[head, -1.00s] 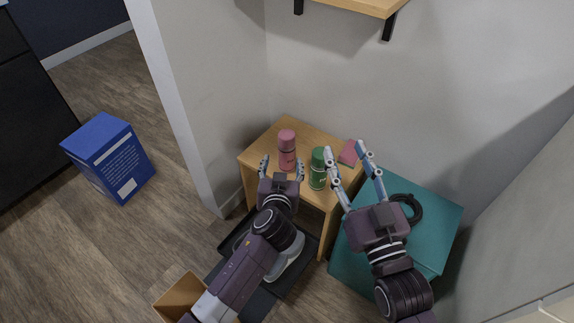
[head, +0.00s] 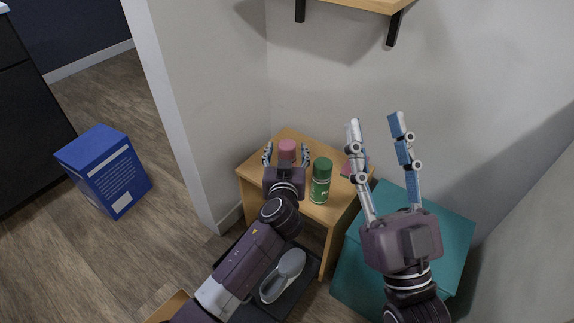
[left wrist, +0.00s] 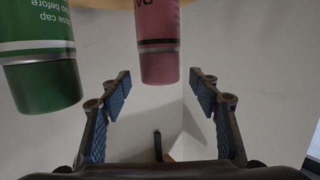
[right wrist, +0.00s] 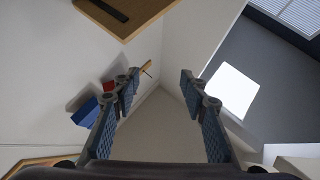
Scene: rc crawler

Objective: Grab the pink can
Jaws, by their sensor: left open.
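The pink can (head: 287,149) stands on the small wooden table, mostly hidden behind my left gripper (head: 286,152) in the head view. In the left wrist view the pink can (left wrist: 157,45) is between and just beyond the open fingers (left wrist: 160,82), with no finger touching it. A green can (head: 321,181) stands to its right on the table; it also shows in the left wrist view (left wrist: 45,60). My right gripper (head: 377,122) is open and raised in front of the wall, with nothing between its fingers (right wrist: 167,78).
The wooden table (head: 263,162) stands against the wall, with a pink item (head: 352,165) near its right edge. A teal box (head: 447,232) is at right. A blue box (head: 104,168) stands on the floor at left. A wooden shelf (head: 360,4) hangs above.

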